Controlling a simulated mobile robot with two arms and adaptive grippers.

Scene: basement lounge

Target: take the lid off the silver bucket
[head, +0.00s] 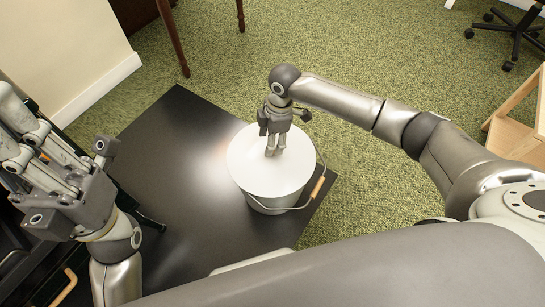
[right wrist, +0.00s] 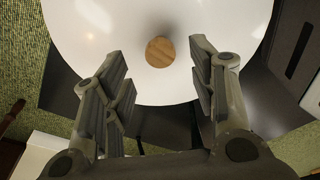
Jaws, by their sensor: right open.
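The silver bucket (head: 262,203) stands on a dark table and has a pale, round lid (head: 244,158) on top. The lid fills the upper right wrist view (right wrist: 90,60), with a round wooden knob (right wrist: 160,52) at its middle. My right gripper (head: 273,150) is over the lid and hides the knob in the head view. In the right wrist view its open fingers (right wrist: 155,65) point towards the knob, one on each side, with clear gaps between. My left gripper (head: 12,125) is at the left edge, away from the bucket; its fingertips are partly cut off.
The black table (head: 165,165) is bare left of the bucket. The bucket's wire handle with a wooden grip (head: 318,187) hangs down at its right side. Green carpet (head: 330,40) surrounds the table. A wooden piece of furniture (head: 515,130) stands at the right, and a wheeled chair base (head: 512,35) behind.

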